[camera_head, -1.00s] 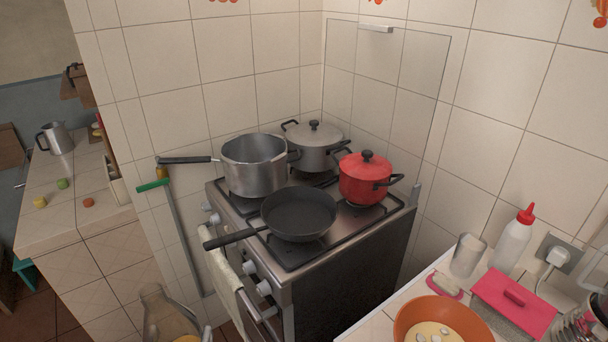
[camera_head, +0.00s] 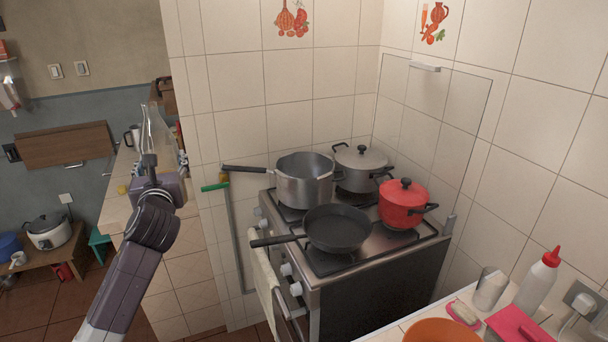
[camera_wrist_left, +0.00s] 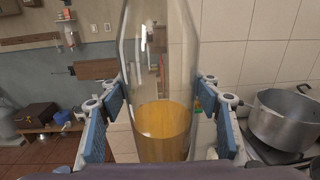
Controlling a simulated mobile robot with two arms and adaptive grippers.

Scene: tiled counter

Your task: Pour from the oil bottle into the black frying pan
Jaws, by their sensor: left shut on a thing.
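The oil bottle (camera_head: 150,130) is clear glass and stands about upright at the left of the head view. My left gripper (camera_head: 152,168) is shut on it; the wrist view shows blue finger pads (camera_wrist_left: 162,118) on both sides of the glass. In that view the bottle (camera_wrist_left: 160,60) holds yellow oil (camera_wrist_left: 162,130) in its lower part. The black frying pan (camera_head: 338,228) sits on the front of the stove, its handle pointing left. It looks empty. The bottle is left of the pan and apart from it. My right gripper is not in view.
A silver pot (camera_head: 304,188) with a long handle stands behind the pan; it also shows in the wrist view (camera_wrist_left: 282,122). A red lidded pot (camera_head: 402,210) and a grey lidded pot (camera_head: 358,172) share the stove (camera_head: 385,290). A counter with a squeeze bottle (camera_head: 538,282) is at lower right.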

